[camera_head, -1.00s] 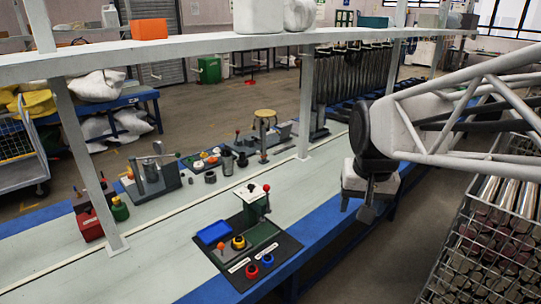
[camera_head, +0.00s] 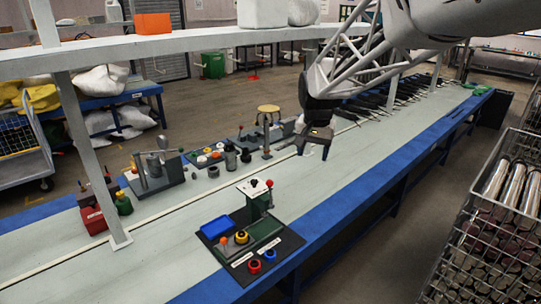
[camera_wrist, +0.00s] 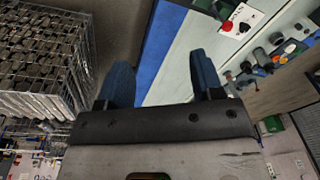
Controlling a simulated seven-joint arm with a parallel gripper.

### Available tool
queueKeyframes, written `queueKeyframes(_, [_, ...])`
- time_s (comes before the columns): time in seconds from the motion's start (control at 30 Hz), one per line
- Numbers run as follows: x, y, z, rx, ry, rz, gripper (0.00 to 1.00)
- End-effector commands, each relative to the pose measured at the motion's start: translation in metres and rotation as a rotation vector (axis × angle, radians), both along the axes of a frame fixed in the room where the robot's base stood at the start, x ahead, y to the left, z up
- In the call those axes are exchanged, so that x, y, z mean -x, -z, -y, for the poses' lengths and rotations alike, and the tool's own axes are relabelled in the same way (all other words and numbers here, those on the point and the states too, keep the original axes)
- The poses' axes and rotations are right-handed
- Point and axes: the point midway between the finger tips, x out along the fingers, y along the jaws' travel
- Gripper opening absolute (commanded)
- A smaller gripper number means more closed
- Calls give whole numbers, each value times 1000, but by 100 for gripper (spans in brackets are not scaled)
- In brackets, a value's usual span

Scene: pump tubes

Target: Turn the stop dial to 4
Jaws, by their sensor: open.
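A green bench fixture (camera_head: 261,203) stands upright on a black mat (camera_head: 289,243). It has a pale top plate (camera_head: 251,187) with small dark marks and a red ball knob (camera_head: 269,183). The plate (camera_wrist: 236,26) and red knob (camera_wrist: 255,17) also show at the upper right of the wrist view. I cannot make out a dial's numbers or setting. My gripper (camera_head: 315,150) is open and empty above the bench, behind and to the right of the fixture, and apart from it. Its two blue-grey fingers (camera_wrist: 160,75) are spread in the wrist view.
The mat also holds a blue tray (camera_head: 217,226), an orange ball (camera_head: 222,241), a yellow ring (camera_head: 241,237), a red ring (camera_head: 254,266) and a blue ring (camera_head: 268,255). More fixtures stand behind. A shelf (camera_head: 190,41) spans the bench. The front right bench surface is clear.

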Motion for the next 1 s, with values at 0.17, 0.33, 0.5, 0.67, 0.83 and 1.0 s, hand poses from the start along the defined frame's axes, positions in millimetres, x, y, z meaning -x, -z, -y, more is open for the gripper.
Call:
queueKeyframes(0.17, [-41, 16, -21, -2, 26, -16, 61])
queueKeyframes(0.33, [-77, 32, -42, -5, 52, -29, 61])
queueKeyframes(0.5, [-111, 51, -63, -6, 80, -42, 61])
queueKeyframes(0.67, [-142, 72, -84, -6, 104, -55, 61])
queueKeyframes(0.83, [-173, 97, -107, -6, 133, -68, 61])
queueKeyframes(1.0, [-202, 124, -131, -5, 159, -80, 61])
